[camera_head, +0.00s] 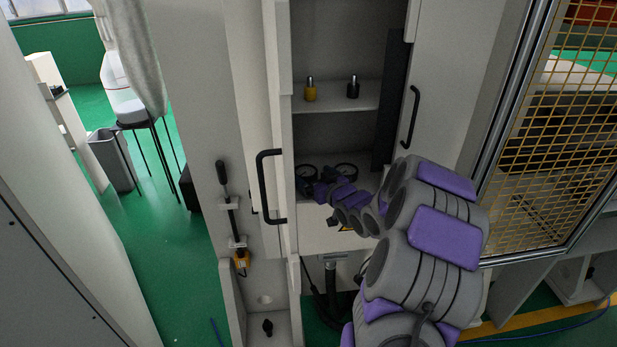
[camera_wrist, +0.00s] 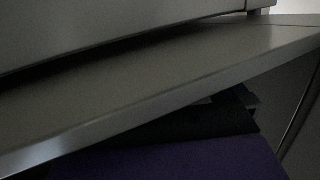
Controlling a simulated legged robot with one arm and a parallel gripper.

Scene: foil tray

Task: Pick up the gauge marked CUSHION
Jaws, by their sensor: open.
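Two round black-rimmed gauges sit side by side on the lower shelf (camera_head: 372,180) of the open cabinet: a left gauge (camera_head: 308,167) and a right gauge (camera_head: 347,166). Their markings are too small to read, so I cannot tell which is CUSHION. My gripper (camera_head: 303,187) reaches into the cabinet at the front of the lower shelf, close to the left gauge and in front of it. It is open and seems empty, though its fingertips are small and dark. Neither gauge shows in the wrist view, where a pale slanting panel edge (camera_wrist: 150,90) fills most of the picture.
A yellow cylinder (camera_head: 311,90) and a black cylinder (camera_head: 353,87) stand on the upper shelf (camera_head: 330,104). Open doors with black handles (camera_head: 266,188) flank the narrow opening. A yellow mesh guard (camera_head: 540,160) stands at right. Green floor (camera_head: 180,280) is free at left.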

